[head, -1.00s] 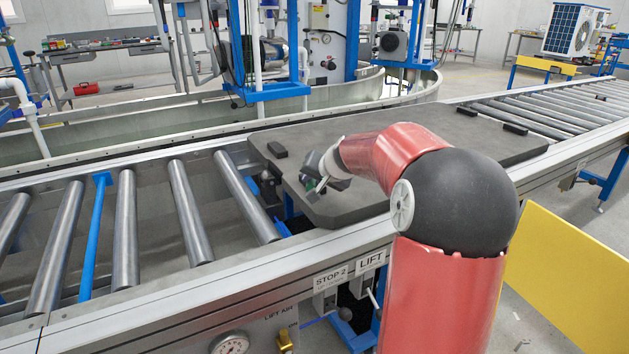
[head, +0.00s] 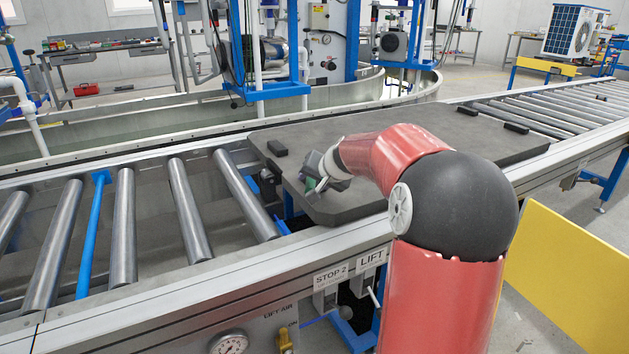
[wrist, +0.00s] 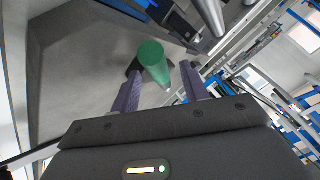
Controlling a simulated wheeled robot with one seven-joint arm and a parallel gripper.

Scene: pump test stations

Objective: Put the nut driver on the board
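The nut driver (wrist: 152,60) shows in the wrist view as a green cylindrical handle between my fingers, with a small pale tip towards the palm. In the head view a bit of its green (head: 310,184) shows at my gripper (head: 316,178). In the wrist view my gripper (wrist: 163,76) has its two fingers apart on either side of the handle, with a narrow gap on the right. A large dark grey board (head: 350,206) lies flat on the conveyor, under my gripper near its left end. Whether the driver touches the board is hidden.
Bare rollers (head: 190,205) lie left of the board. A rail with the STOP 2 and LIFT labels (head: 331,276) runs along the front. A yellow panel (head: 567,275) stands at the right.

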